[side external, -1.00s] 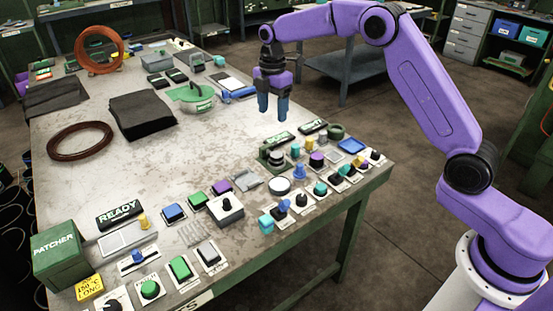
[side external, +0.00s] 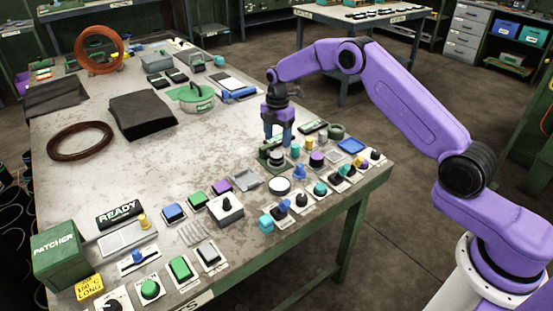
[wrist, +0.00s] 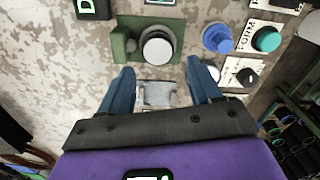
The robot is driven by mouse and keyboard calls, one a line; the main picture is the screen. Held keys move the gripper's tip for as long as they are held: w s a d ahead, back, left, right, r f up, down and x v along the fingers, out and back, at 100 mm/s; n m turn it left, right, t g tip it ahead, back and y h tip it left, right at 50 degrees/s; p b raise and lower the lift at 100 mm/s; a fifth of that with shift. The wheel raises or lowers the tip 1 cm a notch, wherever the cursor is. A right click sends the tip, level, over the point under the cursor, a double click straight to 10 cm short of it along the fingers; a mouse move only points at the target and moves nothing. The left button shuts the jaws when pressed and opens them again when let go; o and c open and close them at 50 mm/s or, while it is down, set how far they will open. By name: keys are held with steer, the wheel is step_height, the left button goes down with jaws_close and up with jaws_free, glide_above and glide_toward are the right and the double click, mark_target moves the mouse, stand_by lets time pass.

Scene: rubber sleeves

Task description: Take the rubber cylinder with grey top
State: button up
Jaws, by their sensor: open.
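A black rubber cylinder with a light grey top (wrist: 157,46) stands upright on a green base (wrist: 124,36) in the wrist view. In the side view the dark cylinder (side external: 276,158) is just below my gripper (side external: 278,141), near the table's right edge. My gripper is open and empty. In the wrist view its blue fingers (wrist: 160,70) point toward the cylinder, which lies ahead of the fingertips, roughly centred between them. I cannot tell the exact gap, but the fingers do not appear to be around it.
A blue knob (wrist: 217,38) and a teal knob (wrist: 266,39) stand right of the cylinder in the wrist view. A small metal tray (side external: 247,181) and a white disc (side external: 279,186) are close by.

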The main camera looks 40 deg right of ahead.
mark_target(276, 154)
steer(key=shift+w+a+f, duration=0.1)
steer(key=shift+f, duration=1.6)
steer(key=shift+w+a+f, duration=0.1)
steer(key=shift+f, duration=1.6)
steer(key=c, duration=0.9)
steer(key=shift+r, duration=0.1)
steer(key=shift+c, duration=0.2)
